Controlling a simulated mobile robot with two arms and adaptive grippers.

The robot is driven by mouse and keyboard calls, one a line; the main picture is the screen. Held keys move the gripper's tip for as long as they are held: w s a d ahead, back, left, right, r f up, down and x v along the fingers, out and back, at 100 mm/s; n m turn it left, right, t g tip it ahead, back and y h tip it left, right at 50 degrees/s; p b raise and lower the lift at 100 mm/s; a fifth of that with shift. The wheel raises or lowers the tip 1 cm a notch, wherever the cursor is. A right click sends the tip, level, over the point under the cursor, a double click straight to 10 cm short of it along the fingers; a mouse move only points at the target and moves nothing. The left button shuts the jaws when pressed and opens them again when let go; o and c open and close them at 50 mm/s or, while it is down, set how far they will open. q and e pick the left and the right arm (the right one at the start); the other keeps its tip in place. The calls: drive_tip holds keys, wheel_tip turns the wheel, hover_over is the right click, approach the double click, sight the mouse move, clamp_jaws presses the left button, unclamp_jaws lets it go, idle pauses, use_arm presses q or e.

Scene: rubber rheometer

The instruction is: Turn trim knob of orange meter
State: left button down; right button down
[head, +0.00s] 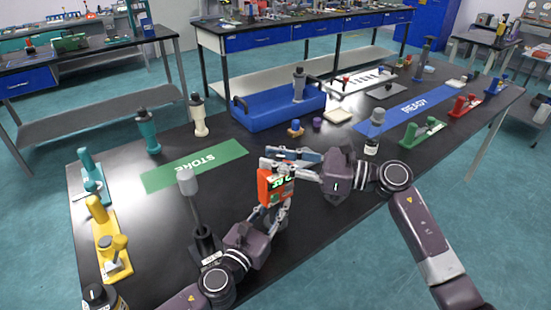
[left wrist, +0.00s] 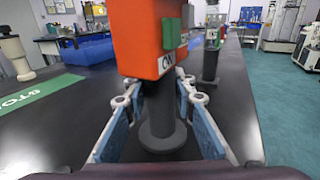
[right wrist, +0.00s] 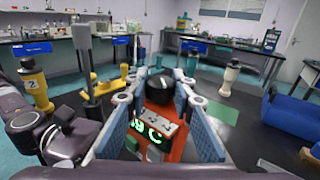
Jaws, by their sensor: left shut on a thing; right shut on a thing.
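The orange meter (head: 266,187) stands upright near the table's front middle, with a lit green display facing the right. It fills the top of the left wrist view (left wrist: 148,38), above a dark grey stem (left wrist: 160,105) and round base. My left gripper (head: 277,212) is shut on the meter, its blue-padded fingers on either side of the stem. My right gripper (head: 272,164) is at the meter's top, shut on the black trim knob (right wrist: 160,88), which sits between its pads. The pads partly hide the knob; whether the base touches the table is unclear.
A grey-topped post (head: 189,185) stands close to my left arm. A white-labelled bottle (head: 374,130) stands behind my right arm. The blue tray (head: 262,116), green STORE mat (head: 195,166) and blue READY mat (head: 410,110) lie farther back.

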drive_tip(key=shift+f+n+g+y, duration=0.1)
drive_tip(key=shift+n+g+y, duration=0.3)
drive_tip(key=shift+n+g, duration=1.25)
drive_tip(key=shift+m+g, duration=0.25)
drive_tip(key=shift+g, duration=0.2)
drive_tip(key=c, duration=1.6)
unclamp_jaws()
drive_tip(key=d, duration=1.2)
drive_tip(key=shift+s, duration=0.35)
use_arm(q)
drive_tip(key=c, duration=1.5)
unclamp_jaws()
